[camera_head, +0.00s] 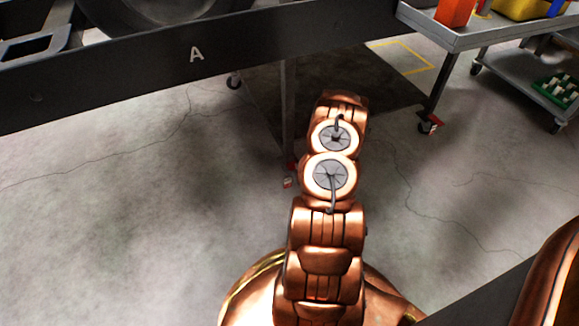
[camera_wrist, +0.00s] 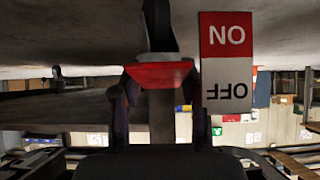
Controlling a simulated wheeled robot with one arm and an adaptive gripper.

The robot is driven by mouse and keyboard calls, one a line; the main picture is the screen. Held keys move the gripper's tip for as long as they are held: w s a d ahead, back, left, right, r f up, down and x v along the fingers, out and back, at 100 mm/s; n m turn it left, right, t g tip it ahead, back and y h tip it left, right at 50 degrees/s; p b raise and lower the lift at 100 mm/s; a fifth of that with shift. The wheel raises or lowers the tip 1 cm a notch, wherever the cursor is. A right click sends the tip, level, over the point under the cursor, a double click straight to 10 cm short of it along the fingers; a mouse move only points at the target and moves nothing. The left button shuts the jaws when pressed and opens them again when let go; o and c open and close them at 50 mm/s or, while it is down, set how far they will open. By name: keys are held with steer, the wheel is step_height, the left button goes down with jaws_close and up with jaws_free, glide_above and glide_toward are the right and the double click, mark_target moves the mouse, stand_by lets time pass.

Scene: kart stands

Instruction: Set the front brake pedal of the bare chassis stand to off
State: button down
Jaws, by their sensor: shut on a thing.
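In the wrist view, the picture is upside down. A red pedal pad (camera_wrist: 160,74) on a dark arm (camera_wrist: 160,25) sits at the centre. My gripper (camera_wrist: 160,88) has a finger on each side of the pad and is shut on it. Beside it on the right is a label (camera_wrist: 227,62), with a red ON half above a white OFF half in the picture. In the head view, the dark chassis beam (camera_head: 130,82) marked A crosses the upper left. My gripper and the pedal are hidden there.
A grey cart (camera_head: 480,38) with coloured bins stands at the upper right, and a lower shelf (camera_head: 530,75) holds a green tray (camera_head: 560,88). A stand leg (camera_head: 287,110) with a caster is left of my arm. The concrete floor (camera_head: 130,230) at left is clear.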

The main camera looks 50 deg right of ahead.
steer(key=shift+r+g+y+p, duration=0.3)
steer(key=shift+r+g+p, duration=0.2)
steer(key=shift+g+p, duration=0.35)
steer(key=shift+s+g+p, duration=0.1)
steer(key=shift+g+p, duration=0.15)
steer(key=shift+p, duration=0.2)
steer(key=shift+y, duration=0.3)
steer(key=c, duration=0.6)
jaws_free()
steer(key=shift+o, duration=0.2)
steer(key=v, duration=0.7)
steer(key=shift+r, duration=0.2)
